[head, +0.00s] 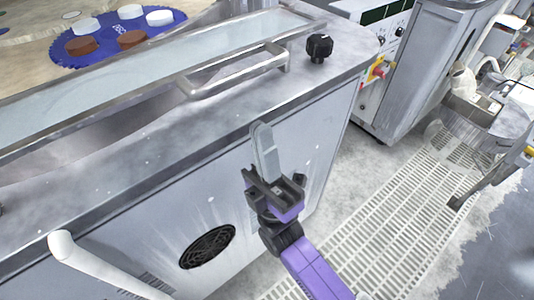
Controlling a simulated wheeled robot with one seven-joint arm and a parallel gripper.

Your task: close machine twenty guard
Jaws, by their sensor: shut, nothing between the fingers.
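The machine's guard (165,86) is a long, clear panel in a metal frame, lying slanted across the machine top at upper left. A metal bar handle (238,75) is fixed along its near edge. I see no number twenty on this machine. My gripper (262,135) is shut and empty, with its fingers pointing up. It appears in front of the machine's front edge, below and right of the handle, apart from it.
A blue platen (104,48) with white and brown discs lies behind the guard. A black knob (319,48) stands right of the handle. A white lever (62,244) sticks out at lower left. Another machine (408,75) stands at right, with white floor grating (375,235) in front.

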